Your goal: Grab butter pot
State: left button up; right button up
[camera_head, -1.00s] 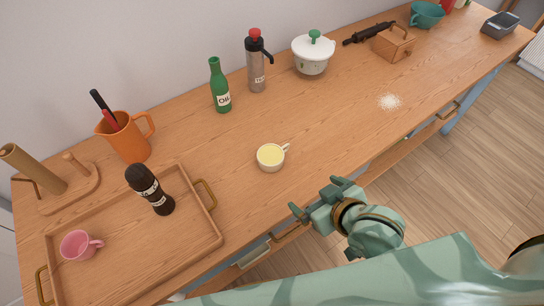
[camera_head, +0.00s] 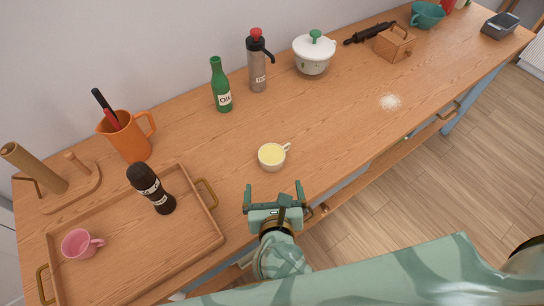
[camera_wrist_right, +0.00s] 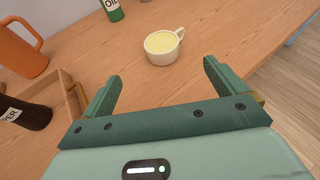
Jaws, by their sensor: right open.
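The butter pot is a small cream cup with pale yellow contents and one handle. In the head view the butter pot (camera_head: 272,156) stands upright on the wooden counter, its handle toward the upper right. In the right wrist view the butter pot (camera_wrist_right: 162,47) is ahead of the fingers, beyond the gap between them. My right gripper (camera_head: 274,190) is open and empty, just in front of the pot and not touching it. Its two fingers also show in the right wrist view (camera_wrist_right: 160,84). My left gripper is not in view.
A wooden tray (camera_head: 205,232) with a dark pepper mill (camera_head: 152,188) and pink cup (camera_head: 82,243) lies left of the gripper. A green oil bottle (camera_head: 221,86), grey flask (camera_head: 257,64) and white pot (camera_head: 313,54) stand behind.

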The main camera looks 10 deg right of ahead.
send_near(272, 155)
jog(key=x, duration=0.4)
jog(key=shift+w+r+b, duration=0.15)
jog(key=shift+w+b, duration=0.1)
jog(key=shift+b, duration=0.15)
jog(key=x, duration=0.5)
jog(key=shift+s+f+b, duration=0.15)
jog(key=shift+f+b, duration=0.1)
jog(key=shift+b, duration=0.1)
jog(key=shift+s+r, duration=0.1)
jog(key=shift+c, duration=0.4)
jog(key=c, duration=1.2)
